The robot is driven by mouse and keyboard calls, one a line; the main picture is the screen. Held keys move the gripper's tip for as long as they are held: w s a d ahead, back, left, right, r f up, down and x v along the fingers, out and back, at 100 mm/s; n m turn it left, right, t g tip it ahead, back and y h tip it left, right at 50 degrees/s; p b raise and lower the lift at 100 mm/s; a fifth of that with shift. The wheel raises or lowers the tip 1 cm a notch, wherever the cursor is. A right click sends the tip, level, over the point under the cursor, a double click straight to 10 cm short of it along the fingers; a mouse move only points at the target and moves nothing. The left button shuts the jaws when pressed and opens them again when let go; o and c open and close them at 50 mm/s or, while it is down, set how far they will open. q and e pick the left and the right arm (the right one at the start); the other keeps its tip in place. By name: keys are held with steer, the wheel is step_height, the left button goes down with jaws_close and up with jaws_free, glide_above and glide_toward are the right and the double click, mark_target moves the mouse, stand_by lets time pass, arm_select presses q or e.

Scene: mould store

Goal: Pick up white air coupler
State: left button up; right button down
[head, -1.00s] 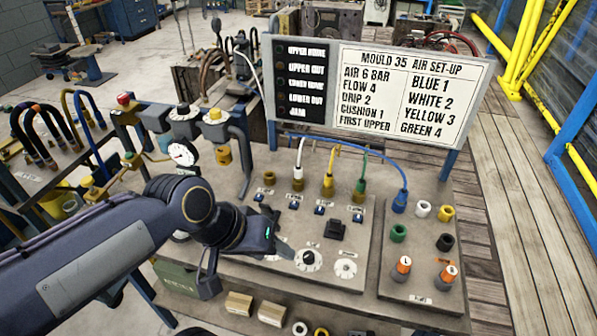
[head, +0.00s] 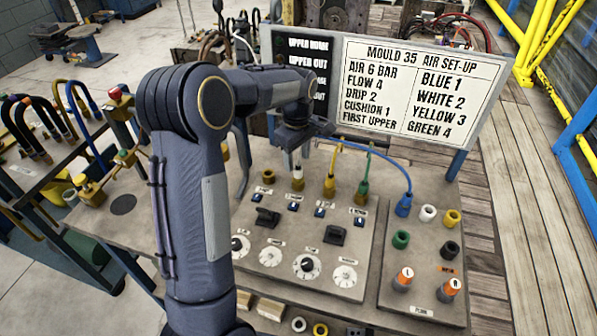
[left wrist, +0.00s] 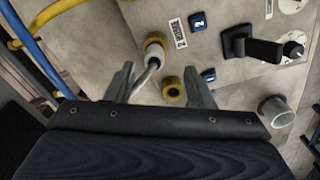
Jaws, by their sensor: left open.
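The white air coupler (head: 297,180) sits on the set-up panel at the second port from the left, under my left gripper in the head view. The left wrist view shows the white coupler (left wrist: 155,46) with a pale hose running from it down between the fingers. My left gripper (left wrist: 160,85) is open and empty, its two fingers apart, with the coupler just beyond them. A yellow port (left wrist: 173,86) also shows between the fingers. In the head view the left gripper (head: 297,136) is seen from the side and its fingertips are unclear. My right gripper is in no view.
A yellow coupler (head: 330,185) and a green coupler (head: 363,190) stand close to the right. A blue coupler (head: 404,204) stands on the right panel among several coloured sockets. The set-up sign (head: 420,90) rises behind. Black switches (head: 335,235) and dials lie in front.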

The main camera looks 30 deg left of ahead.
mark_target(298, 166)
arm_select(q)
steer(key=f, duration=0.1)
steer(key=f+p, duration=0.1)
steer(key=f, duration=0.2)
steer(key=shift+w+a+f, duration=0.1)
steer(key=shift+w+f, duration=0.3)
steer(key=shift+f, duration=0.35)
steer(key=shift+c, duration=0.2)
jaws_close()
steer(key=shift+r, duration=0.15)
